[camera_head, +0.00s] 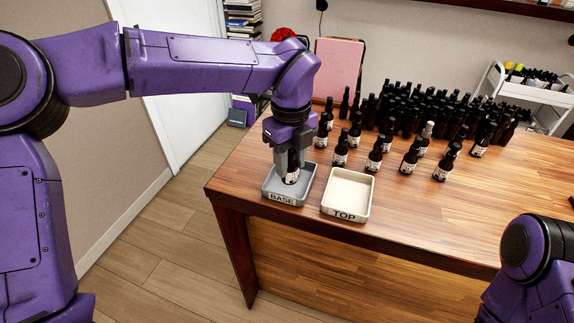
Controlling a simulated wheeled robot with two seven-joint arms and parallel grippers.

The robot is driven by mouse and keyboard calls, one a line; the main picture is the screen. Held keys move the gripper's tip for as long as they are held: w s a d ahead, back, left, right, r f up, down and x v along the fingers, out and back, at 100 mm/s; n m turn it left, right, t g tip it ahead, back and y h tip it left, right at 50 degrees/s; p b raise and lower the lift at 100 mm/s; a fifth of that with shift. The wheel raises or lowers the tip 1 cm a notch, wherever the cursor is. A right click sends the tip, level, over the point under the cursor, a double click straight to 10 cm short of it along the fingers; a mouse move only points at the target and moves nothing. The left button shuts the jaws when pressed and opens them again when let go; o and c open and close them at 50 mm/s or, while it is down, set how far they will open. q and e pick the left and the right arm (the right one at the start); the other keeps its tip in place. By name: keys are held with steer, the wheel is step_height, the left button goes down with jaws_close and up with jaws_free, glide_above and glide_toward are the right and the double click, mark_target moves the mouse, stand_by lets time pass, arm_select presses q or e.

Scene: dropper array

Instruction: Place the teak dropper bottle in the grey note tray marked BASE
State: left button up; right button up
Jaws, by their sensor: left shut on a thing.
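My left gripper (292,157) points down over the grey tray (285,199) marked BASE at the left front corner of the table. It is shut on a dark dropper bottle (292,176) with a pale label, which is upright inside the tray's outline. The gripper hides the bottle's top, and I cannot tell whether its base touches the tray floor. The label's wording is too small to read. Part of my right arm shows at the lower right, but its gripper is out of view.
A cream tray (348,193) marked TOP stands just right of the grey tray and is empty. Several loose dark bottles (375,157) stand behind it, with a dense bottle array (420,108) further back. The table's front right is clear. A white cart (530,92) stands behind.

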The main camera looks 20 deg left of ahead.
arm_select(q)
steer(key=f, duration=0.1)
steer(key=f+p, duration=0.1)
steer(key=f, duration=0.1)
steer(key=w+a+f+p, duration=0.1)
steer(key=f, duration=0.1)
steer(key=shift+w, duration=0.1)
steer(key=shift+f, duration=0.1)
steer(key=shift+f+b, duration=0.2)
steer(key=shift+b, duration=0.2)
steer(key=o, duration=1)
steer(key=shift+r, duration=0.1)
steer(key=shift+o, duration=0.2)
